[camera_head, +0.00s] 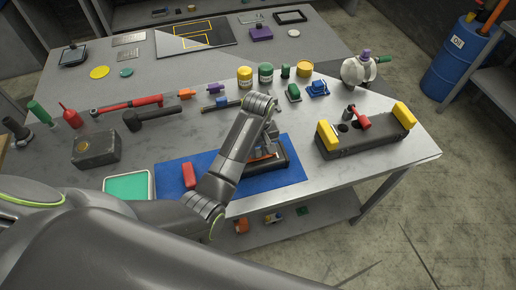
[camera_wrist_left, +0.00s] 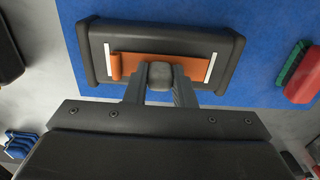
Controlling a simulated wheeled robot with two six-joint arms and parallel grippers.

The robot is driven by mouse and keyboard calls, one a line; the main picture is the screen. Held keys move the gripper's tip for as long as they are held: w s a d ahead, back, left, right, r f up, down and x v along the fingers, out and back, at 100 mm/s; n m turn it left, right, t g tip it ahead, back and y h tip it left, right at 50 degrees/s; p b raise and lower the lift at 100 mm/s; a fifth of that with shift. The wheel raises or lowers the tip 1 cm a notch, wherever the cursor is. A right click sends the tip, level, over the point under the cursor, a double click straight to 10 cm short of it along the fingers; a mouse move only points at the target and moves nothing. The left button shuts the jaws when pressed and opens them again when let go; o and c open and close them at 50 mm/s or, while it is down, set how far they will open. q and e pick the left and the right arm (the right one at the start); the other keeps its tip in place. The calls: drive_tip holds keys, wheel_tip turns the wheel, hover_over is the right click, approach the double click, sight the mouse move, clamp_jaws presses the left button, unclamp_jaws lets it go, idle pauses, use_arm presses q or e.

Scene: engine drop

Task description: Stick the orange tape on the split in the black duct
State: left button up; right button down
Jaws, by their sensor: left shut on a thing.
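The black duct (camera_head: 281,162) lies on the blue mat, partly behind my left arm in the head view. In the left wrist view the duct (camera_wrist_left: 92,50) fills the upper middle. The orange tape (camera_wrist_left: 160,66) lies along it between two white marks, with a rolled left end; any split under it is hidden. A bit of tape (camera_head: 262,157) shows in the head view. My left gripper (camera_wrist_left: 160,82) is shut on a rounded grey block (camera_wrist_left: 160,73), which is over the tape's near edge; contact cannot be told. My right gripper is not in view.
A dark engine block (camera_head: 360,140) with yellow ends stands to the right. Tools and jars line the back.

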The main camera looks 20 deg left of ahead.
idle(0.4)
use_arm(q)
drive_tip(key=o, duration=1)
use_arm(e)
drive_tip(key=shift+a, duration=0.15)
